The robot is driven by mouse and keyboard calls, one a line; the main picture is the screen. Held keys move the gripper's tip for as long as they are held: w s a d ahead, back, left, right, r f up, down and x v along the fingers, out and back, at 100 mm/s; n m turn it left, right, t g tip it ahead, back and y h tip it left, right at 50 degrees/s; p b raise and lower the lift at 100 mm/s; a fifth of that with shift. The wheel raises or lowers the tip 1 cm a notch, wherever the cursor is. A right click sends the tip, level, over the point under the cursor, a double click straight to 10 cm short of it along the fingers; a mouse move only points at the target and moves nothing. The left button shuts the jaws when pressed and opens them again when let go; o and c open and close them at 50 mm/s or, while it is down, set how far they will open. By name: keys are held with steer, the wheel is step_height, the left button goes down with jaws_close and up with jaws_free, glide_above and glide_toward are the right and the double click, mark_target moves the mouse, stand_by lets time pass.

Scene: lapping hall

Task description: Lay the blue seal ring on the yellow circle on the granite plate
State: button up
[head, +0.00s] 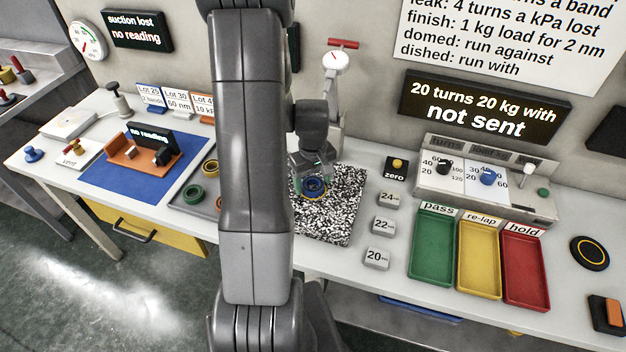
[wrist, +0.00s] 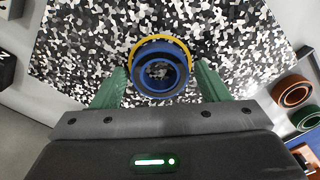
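The blue seal ring (wrist: 134,76) appears to lie flat on the speckled granite plate (wrist: 85,30). It covers most of the yellow circle (wrist: 160,38), whose arc shows along the ring's upper edge in the wrist view. The ring (head: 314,192) and plate (head: 345,220) also show in the head view, partly behind my arm. My gripper (wrist: 161,70) is open, with one green finger on each side of the ring. Small gaps show between the fingers and the ring. In the head view my gripper (head: 312,180) is low over the plate.
A grey tray with other rings, one green (head: 193,192), stands left of the plate, partly hidden by my arm. A gauge stand (head: 336,65) rises behind the plate.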

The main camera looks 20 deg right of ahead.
steer(key=shift+o, duration=0.5)
steer(key=shift+w+r, duration=0.1)
steer(key=shift+r, duration=0.5)
step_height(320, 180, up, 11)
